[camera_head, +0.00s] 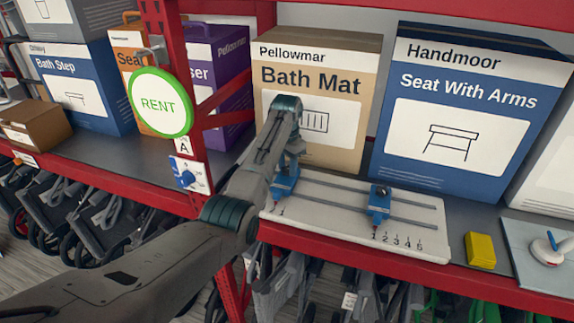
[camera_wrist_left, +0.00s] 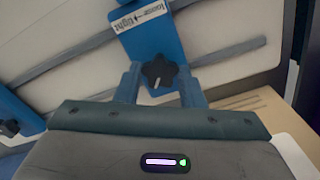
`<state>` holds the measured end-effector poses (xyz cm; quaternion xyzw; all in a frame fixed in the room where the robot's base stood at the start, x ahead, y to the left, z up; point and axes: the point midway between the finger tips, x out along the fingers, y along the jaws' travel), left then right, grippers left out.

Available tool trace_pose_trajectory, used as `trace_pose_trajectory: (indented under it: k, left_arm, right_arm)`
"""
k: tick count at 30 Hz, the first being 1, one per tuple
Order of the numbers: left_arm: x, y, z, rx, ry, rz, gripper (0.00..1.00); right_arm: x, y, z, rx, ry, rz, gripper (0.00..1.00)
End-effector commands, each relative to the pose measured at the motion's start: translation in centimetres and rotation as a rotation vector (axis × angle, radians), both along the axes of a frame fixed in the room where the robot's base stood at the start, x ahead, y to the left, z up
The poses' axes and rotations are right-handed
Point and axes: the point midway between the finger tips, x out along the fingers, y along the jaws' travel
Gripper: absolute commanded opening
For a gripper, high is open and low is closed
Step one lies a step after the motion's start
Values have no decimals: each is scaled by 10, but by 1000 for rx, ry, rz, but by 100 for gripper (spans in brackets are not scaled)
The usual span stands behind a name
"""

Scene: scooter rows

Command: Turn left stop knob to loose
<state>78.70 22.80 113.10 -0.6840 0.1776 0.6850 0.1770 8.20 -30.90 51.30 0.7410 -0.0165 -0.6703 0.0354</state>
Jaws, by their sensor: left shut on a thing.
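A white board (camera_head: 345,228) with two grey rails lies on the grey shelf. The left blue stop (camera_head: 284,188) sits on the rails at the board's left end, partly hidden by my left arm. In the left wrist view the blue stop (camera_wrist_left: 150,38) carries a label with "loose", "tight" and an arrow. Its black star-shaped knob (camera_wrist_left: 159,71) has a white mark pointing down in that view. My left gripper (camera_wrist_left: 160,78) is shut on this knob, one finger on each side. The other blue stop (camera_head: 379,207) stands further right with its own black knob. My right gripper is not in view.
Bath Mat box (camera_head: 318,135) and Seat With Arms box (camera_head: 455,150) stand close behind the board. A yellow block (camera_head: 480,250) sits to its right. A red upright (camera_head: 166,50) with a green-rimmed RENT sign (camera_head: 160,103) stands left of my arm. A red shelf edge runs along the front.

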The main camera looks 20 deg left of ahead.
Motion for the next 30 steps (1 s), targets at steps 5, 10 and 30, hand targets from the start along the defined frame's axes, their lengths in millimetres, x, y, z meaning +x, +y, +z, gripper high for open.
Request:
trace_pose_trajectory:
  k: [5,10,30]
  left_arm:
    - [2,0,4,1,-9,31,13]
    - [2,0,5,1,-9,39,13]
    - [1,0,2,0,-4,37,57]
  right_arm:
    - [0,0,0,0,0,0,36]
    - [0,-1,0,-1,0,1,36]
    - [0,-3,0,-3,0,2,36]
